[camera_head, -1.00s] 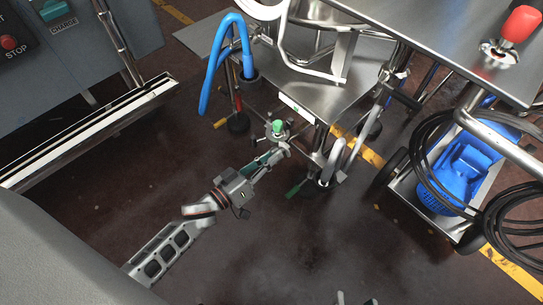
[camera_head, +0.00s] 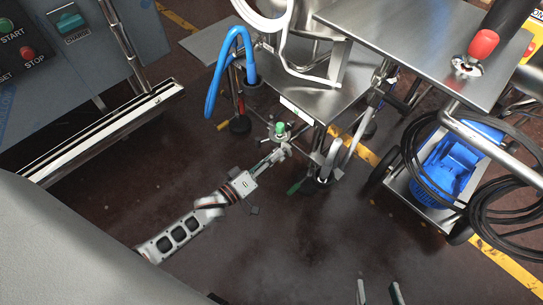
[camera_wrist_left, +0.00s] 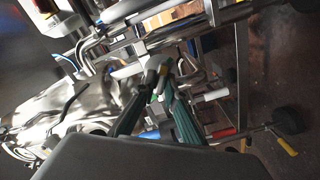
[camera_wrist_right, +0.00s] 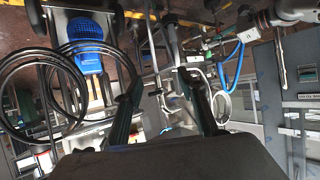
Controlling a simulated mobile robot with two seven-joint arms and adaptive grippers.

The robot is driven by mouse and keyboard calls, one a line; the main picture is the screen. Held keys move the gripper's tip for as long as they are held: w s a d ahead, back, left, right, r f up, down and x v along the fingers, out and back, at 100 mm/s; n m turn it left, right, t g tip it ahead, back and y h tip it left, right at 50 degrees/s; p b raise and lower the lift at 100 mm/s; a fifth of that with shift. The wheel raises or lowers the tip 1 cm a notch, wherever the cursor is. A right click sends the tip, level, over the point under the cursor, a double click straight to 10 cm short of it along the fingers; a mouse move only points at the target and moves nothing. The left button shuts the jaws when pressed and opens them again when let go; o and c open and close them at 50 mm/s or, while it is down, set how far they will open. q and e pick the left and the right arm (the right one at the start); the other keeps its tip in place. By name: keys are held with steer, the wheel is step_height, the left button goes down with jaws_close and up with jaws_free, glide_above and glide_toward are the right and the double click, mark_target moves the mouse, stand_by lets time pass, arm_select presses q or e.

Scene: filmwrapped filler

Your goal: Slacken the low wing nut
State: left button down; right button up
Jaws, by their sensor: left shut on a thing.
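My left gripper (camera_head: 283,151) reaches in from the left, low beside the steel machine. Its fingers are shut on a small metal part, apparently the low wing nut, mostly hidden between the fingertips. A fitting with a green knob (camera_head: 280,128) stands just behind the fingertips. In the left wrist view the two dark green fingers (camera_wrist_left: 158,84) converge on this part, with a bright green and a yellow piece close by. My right gripper (camera_head: 379,292) is at the bottom edge of the head view, fingers apart and empty. The right wrist view also shows its fingers (camera_wrist_right: 165,88) spread.
A bent blue hose (camera_head: 213,80) hangs left of the machine. A cart with a blue motor (camera_head: 450,165) and black cables stands at the right. The floor in front is clear.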

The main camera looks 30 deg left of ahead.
arm_select(q)
steer(key=shift+s+d+f+n+b, duration=0.15)
steer(key=shift+n+b, duration=0.25)
steer(key=shift+n, duration=3.15)
steer(key=shift+w+f+n+b, duration=0.1)
steer(key=shift+n+b, duration=0.35)
steer(key=shift+n, duration=3.15)
steer(key=shift+s+d+f+n+b, duration=0.15)
steer(key=shift+n+b, duration=0.25)
steer(key=shift+n, duration=3.15)
arm_select(e)
steer(key=shift+w+a+r+m+t, duration=0.15)
steer(key=shift+a+r+m, duration=0.1)
steer(key=shift+a, duration=0.2)
steer(key=shift+w+a+r+m+t, duration=0.15)
steer(key=shift+a+m, duration=0.1)
steer(key=shift+a, duration=0.2)
arm_select(q)
steer(key=shift+w+a, duration=0.1)
arm_select(e)
steer(key=shift+s+y, duration=0.15)
steer(key=shift+y, duration=0.15)
